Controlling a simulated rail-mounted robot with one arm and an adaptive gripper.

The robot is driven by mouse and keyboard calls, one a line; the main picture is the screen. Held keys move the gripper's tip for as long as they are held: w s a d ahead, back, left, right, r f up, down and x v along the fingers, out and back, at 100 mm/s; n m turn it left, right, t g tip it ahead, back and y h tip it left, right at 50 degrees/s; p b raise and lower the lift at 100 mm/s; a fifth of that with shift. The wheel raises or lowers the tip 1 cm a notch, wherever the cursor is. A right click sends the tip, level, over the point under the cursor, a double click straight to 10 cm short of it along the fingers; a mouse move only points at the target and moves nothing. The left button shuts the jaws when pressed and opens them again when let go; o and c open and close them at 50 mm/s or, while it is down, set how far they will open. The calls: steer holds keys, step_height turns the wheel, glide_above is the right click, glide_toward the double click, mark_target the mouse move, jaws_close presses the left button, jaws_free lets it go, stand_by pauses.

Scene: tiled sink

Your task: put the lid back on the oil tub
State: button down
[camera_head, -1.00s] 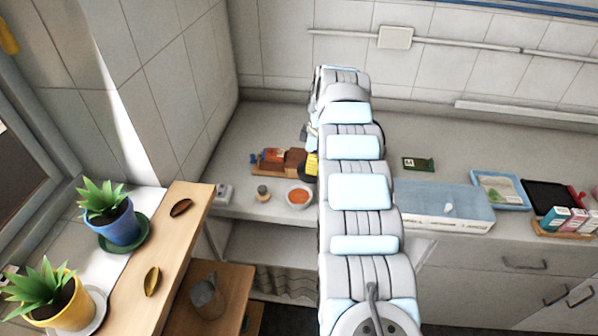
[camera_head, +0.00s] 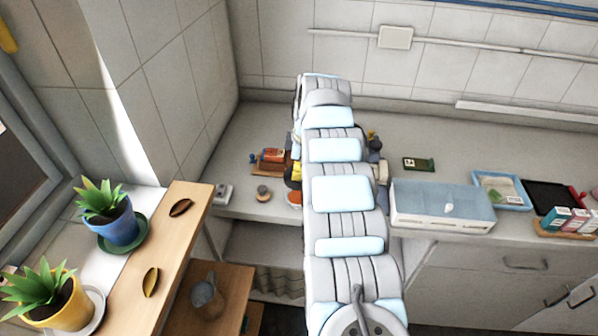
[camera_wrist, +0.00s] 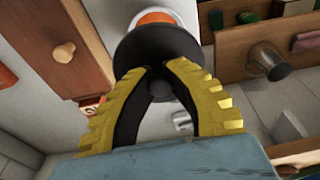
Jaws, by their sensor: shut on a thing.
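My gripper (camera_wrist: 158,70) has yellow ribbed fingers, shut on the dark knob of a round black lid (camera_wrist: 150,45) in the wrist view. Beyond the lid, partly hidden by it, is a white round tub with orange contents (camera_wrist: 157,17), which looks like the oil tub. The lid looks apart from the tub, but the gap cannot be judged. In the head view my gripper (camera_head: 294,174) shows as a bit of yellow left of my arm, just above the tub (camera_head: 295,198), which is mostly covered.
A wooden rack with reddish items (camera_head: 270,160) stands behind the tub. A small round knobbed item (camera_head: 263,193) is to its left. A blue-topped white box (camera_head: 442,207), a green packet (camera_head: 418,164) and a blue tray (camera_head: 502,188) lie right of my arm.

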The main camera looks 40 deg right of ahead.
mark_target(297, 197)
steer(key=shift+f, duration=0.15)
steer(key=shift+f+b, duration=2.95)
steer(key=shift+f, duration=0.1)
steer(key=shift+f+b, duration=0.3)
stand_by(0.3)
steer(key=c, duration=0.5)
jaws_free()
steer(key=shift+r, duration=0.1)
steer(key=shift+r+p, duration=2.75)
steer(key=shift+r, duration=0.7)
